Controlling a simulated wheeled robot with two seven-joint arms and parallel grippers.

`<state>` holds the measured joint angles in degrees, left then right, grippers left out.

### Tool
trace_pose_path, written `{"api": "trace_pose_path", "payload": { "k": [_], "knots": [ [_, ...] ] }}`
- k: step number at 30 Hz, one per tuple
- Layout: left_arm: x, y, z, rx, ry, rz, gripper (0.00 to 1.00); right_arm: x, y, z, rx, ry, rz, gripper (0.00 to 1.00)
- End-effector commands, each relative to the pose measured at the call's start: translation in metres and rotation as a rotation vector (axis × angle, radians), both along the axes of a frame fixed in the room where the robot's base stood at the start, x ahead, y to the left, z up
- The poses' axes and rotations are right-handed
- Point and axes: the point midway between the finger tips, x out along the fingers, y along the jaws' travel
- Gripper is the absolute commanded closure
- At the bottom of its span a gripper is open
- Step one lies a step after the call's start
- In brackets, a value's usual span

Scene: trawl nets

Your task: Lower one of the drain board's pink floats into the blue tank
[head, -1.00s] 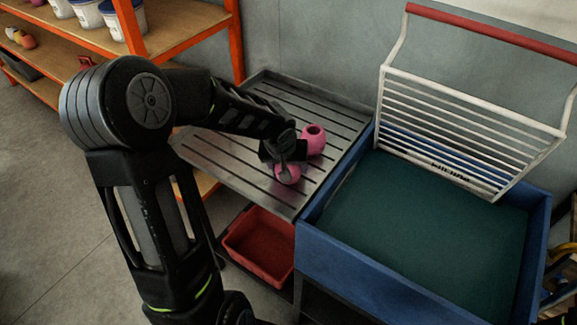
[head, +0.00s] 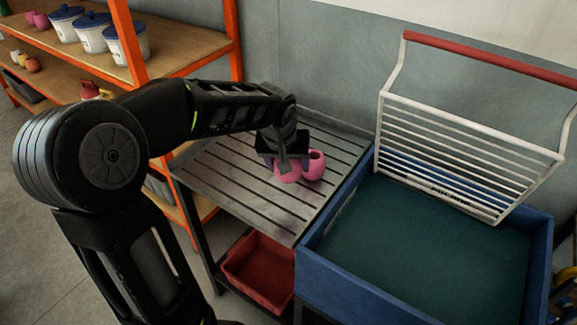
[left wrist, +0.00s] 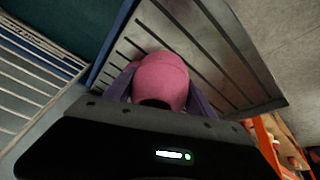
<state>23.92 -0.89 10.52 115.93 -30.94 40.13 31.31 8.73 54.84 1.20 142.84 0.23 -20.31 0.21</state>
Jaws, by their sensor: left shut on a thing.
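My left gripper (head: 287,163) is shut on a pink float (head: 288,174), which looks held up over the drain board (head: 230,175). In the left wrist view the held float (left wrist: 162,78) sits between the two fingers, with the slatted board behind it. A second pink float (head: 316,166) with a dark opening on top stands on the board, just right of the held one in the head view; I cannot tell whether they touch. The blue tank (head: 345,285), with dark green contents, stands right of the board. My right gripper is not in view.
A white wire rack (head: 455,150) with a red top bar (head: 490,55) rises at the tank's back. A red bin (head: 262,270) sits below the board. Orange-framed shelves (head: 130,60) with white tubs stand at the left. The tank's front area is clear.

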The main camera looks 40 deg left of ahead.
Motion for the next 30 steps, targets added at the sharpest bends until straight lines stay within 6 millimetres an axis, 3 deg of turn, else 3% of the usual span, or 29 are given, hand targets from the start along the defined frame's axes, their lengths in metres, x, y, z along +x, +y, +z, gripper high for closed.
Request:
{"api": "trace_pose_path", "payload": {
  "k": [11, 16, 20, 27, 30],
  "knots": [
    [0.0, 0.0, 0.0, 0.0, 0.0, -0.001, 0.77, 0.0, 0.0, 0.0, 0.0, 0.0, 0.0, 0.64],
    [0.007, -0.016, -0.007, -0.001, 0.002, -0.05, 0.77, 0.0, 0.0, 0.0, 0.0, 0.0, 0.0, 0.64],
    [0.019, -0.052, -0.02, -0.001, 0.004, -0.162, 0.77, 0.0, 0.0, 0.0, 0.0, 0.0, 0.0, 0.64],
    [0.035, -0.142, -0.049, -0.002, 0.005, -0.427, 0.77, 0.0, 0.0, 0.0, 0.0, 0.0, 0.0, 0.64],
    [0.036, -0.165, -0.056, -0.001, 0.002, -0.494, 0.77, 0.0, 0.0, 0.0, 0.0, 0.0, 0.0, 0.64]
  ]
}}
